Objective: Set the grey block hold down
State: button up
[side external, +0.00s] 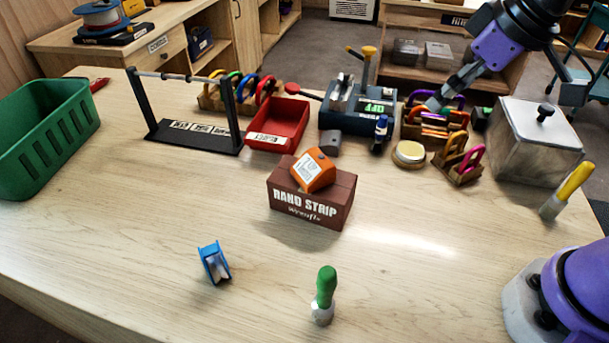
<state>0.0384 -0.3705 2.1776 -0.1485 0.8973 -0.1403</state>
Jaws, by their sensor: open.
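A small grey block (331,142), which looks like the grey block hold, rests on the table between the red tray and the dark blue box. My gripper (436,103) is at the back right, over or beside a wooden rack of coloured pieces (435,125). It is well to the right of the grey block and apart from it. I see nothing held in it, but its fingertips are small and partly lost against the rack.
A brown box (311,205) carries an orange block (313,170). Around stand a red tray (277,125), dark blue box (357,118), black rail stand (190,138), green crate (40,140) and grey bin (535,145). A green-handled tool (325,290) and blue piece (214,263) stand in front. The left-front table is clear.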

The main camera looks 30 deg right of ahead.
jog(key=s+d+f+m, duration=0.1)
jog(key=s+f+m, duration=0.1)
jog(key=s, duration=0.4)
jog(key=shift+s+d+m+t+h, duration=0.25)
jog(key=shift+s+m+t+h, duration=0.05)
jog(key=shift+s+m+h, duration=0.1)
jog(key=shift+w, duration=0.1)
dwell(0.6)
